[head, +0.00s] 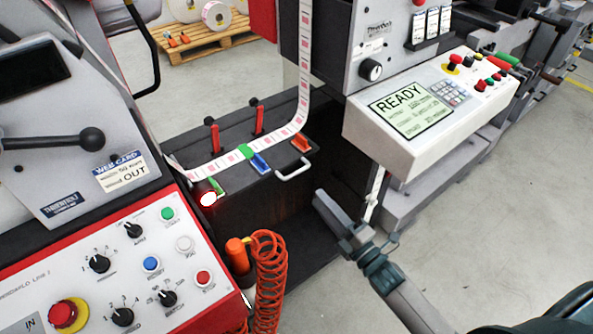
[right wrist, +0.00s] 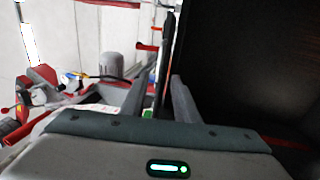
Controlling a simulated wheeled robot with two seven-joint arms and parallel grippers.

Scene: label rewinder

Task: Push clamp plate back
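The splice table (head: 235,190) is dark, with the printed label web (head: 222,162) running across its top. Two red upright levers (head: 215,135) stand at its back. Green, blue (head: 260,163) and orange (head: 301,143) pieces sit along its front edge. A pale U-shaped handle (head: 294,168) sticks out from the front. I cannot tell for certain which part is the clamp plate. My right gripper (head: 330,212) is right of and apart from the handle, in front of the dark side. In the right wrist view its fingers (right wrist: 160,105) stand apart, with a dark edge seen between or beyond them. My left gripper is out of view.
A red-edged control panel (head: 120,270) stands at the left, with an orange coiled hose (head: 267,270) beside it. A white console reading READY (head: 412,105) juts out at upper right. A pallet with rolls (head: 205,35) is behind. Floor is clear at right.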

